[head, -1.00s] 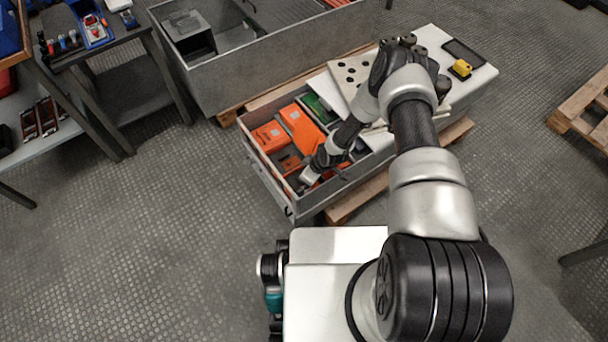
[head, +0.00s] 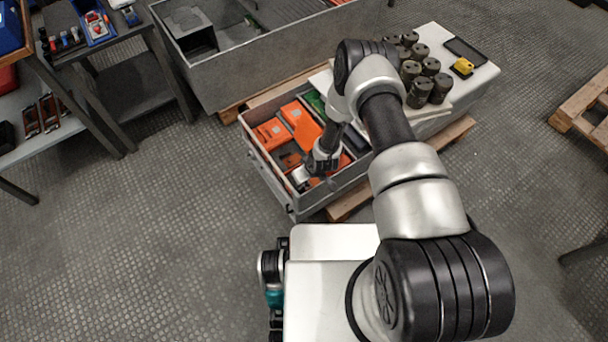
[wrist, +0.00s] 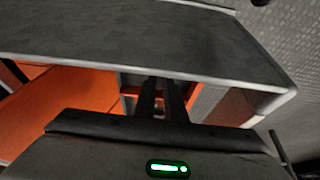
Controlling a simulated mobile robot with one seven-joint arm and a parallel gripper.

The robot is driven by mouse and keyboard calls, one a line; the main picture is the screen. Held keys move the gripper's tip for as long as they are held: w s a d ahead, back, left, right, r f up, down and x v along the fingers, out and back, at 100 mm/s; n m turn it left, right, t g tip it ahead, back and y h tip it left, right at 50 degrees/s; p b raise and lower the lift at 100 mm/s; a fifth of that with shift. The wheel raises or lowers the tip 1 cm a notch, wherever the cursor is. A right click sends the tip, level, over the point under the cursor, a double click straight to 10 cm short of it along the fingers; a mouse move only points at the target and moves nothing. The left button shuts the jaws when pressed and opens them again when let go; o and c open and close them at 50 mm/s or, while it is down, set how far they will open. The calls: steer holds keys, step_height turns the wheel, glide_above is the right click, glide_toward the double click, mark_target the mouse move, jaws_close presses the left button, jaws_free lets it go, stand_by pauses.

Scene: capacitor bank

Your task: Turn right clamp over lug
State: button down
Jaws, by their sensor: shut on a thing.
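The capacitor bank is an open grey case (head: 267,178) with orange blocks (head: 272,132) inside. My gripper (head: 318,178) reaches down into the near part of the case, beside a silver part (head: 299,176). In the wrist view my gripper's dark fingers (wrist: 162,97) are close together, shut on a small part taken to be the right clamp, mostly hidden between and below them. The lug cannot be made out in either view.
A grey wall or panel (wrist: 140,40) crosses the wrist view close to the fingers. Dark cylinders (head: 430,68), a yellow item (head: 463,66) and a black tray (head: 466,48) are on the white top at right. A larger grey case (head: 230,68) stands behind.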

steer(key=c, duration=2.1)
jaws_free()
steer(key=p+v, duration=0.5)
steer(key=v, duration=1.2)
steer(key=shift+r, duration=0.25)
